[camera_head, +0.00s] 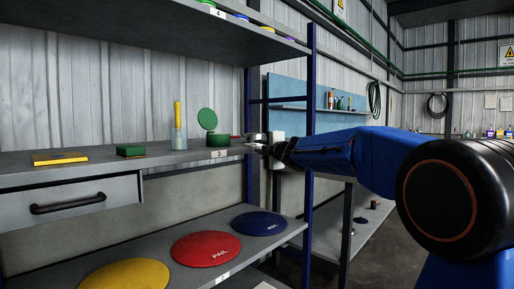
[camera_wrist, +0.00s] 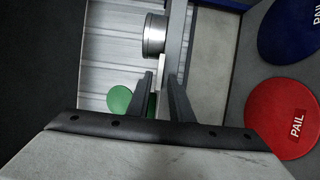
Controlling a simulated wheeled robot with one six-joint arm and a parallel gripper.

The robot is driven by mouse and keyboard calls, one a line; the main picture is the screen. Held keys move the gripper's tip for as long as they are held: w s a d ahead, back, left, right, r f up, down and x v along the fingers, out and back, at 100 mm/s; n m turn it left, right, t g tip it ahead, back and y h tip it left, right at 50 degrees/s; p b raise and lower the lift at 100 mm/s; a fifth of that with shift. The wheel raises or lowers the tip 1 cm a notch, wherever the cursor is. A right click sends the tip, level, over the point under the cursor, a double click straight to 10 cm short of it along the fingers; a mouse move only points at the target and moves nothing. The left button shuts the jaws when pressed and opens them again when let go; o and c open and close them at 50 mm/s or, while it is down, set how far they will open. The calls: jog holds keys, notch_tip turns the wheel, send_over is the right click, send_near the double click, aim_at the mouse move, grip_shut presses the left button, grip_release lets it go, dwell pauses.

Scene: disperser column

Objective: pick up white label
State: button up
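A small white label (camera_head: 219,154) marked 3 sits on the front edge of the middle shelf, below the green round container. My gripper (camera_head: 251,146) is at that shelf's front edge, to the right of the label, by a silver can. In the wrist view my gripper (camera_wrist: 160,72) has its two fingers apart. A pale strip (camera_wrist: 158,71) shows between the fingertips; I cannot tell whether it is the label, or whether the fingers touch it. Another white label (camera_head: 217,12), marked 4, is on the upper shelf edge, and one (camera_head: 222,277) is on the lower shelf edge.
The silver can (camera_wrist: 154,35) stands close to my fingers. The green container (camera_head: 217,139), a yellow-topped bottle (camera_head: 179,137) and a green box (camera_head: 130,151) stand along the middle shelf. A blue post (camera_head: 309,120) rises near my arm. Yellow, red (camera_head: 205,249) and blue discs lie below.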

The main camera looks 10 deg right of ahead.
jog(key=shift+w+a, duration=0.15)
jog(key=shift+w, duration=0.45)
grip_shut()
notch_tip(320, 180, up, 2)
jog(key=shift+r, duration=0.25)
jog(key=shift+s, duration=0.1)
jog(key=s+d+r, duration=0.1)
jog(key=s+r, duration=0.1)
jog(key=s, duration=0.4)
jog(key=s+d+r, duration=0.2)
jog(key=s+r, duration=0.1)
jog(key=s, duration=0.4)
jog(key=shift+s+d, duration=0.2)
jog(key=shift+d, duration=0.05)
